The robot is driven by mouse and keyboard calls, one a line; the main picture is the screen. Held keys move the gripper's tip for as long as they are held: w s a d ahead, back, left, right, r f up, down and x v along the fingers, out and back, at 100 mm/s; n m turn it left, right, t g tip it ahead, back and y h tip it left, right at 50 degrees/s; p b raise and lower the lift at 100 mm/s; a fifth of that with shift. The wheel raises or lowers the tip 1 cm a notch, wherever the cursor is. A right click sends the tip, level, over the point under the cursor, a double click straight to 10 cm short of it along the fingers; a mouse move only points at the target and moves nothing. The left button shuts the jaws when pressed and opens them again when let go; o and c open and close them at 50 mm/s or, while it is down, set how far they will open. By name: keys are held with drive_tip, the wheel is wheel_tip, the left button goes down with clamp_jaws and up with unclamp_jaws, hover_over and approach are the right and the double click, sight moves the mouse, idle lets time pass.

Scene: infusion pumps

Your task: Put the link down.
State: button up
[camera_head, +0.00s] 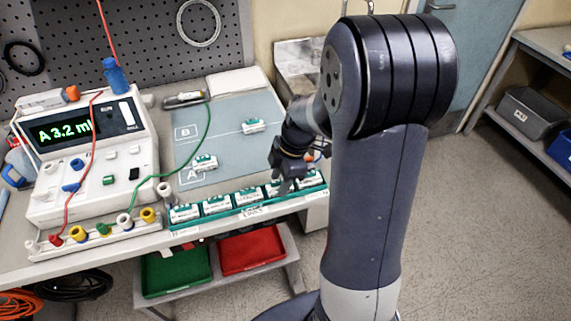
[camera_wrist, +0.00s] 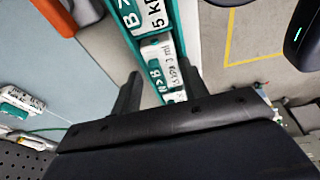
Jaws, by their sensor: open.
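Several white-and-green links (camera_head: 216,204) stand in a row in a green rack (camera_head: 240,214) along the table's front edge. Two more lie apart on the grey-blue mat, one link (camera_head: 204,163) near square A and another (camera_head: 253,126) right of square B. My gripper (camera_head: 290,182) is over the right part of the row. In the wrist view, my gripper (camera_wrist: 160,90) is open, its fingers either side of a labelled link (camera_wrist: 158,52) in the row. I cannot tell whether they touch it. One mat link (camera_wrist: 20,102) shows at the left there.
A white pump device (camera_head: 85,160) with a green display reading A.3.2 ml stands at the left, with red and green leads. Green (camera_head: 177,270) and red (camera_head: 252,250) bins sit below the table. The mat (camera_head: 225,150) has free room between its links.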

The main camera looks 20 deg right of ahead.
drive_tip(key=shift+s+f+g+p, duration=0.2)
drive_tip(key=shift+s+g+p, duration=0.1)
drive_tip(key=shift+s+p, duration=0.15)
drive_tip(key=v, duration=1.2)
drive_tip(key=shift+r, duration=0.3)
drive_tip(key=shift+w, duration=0.1)
drive_tip(key=shift+c, duration=0.3)
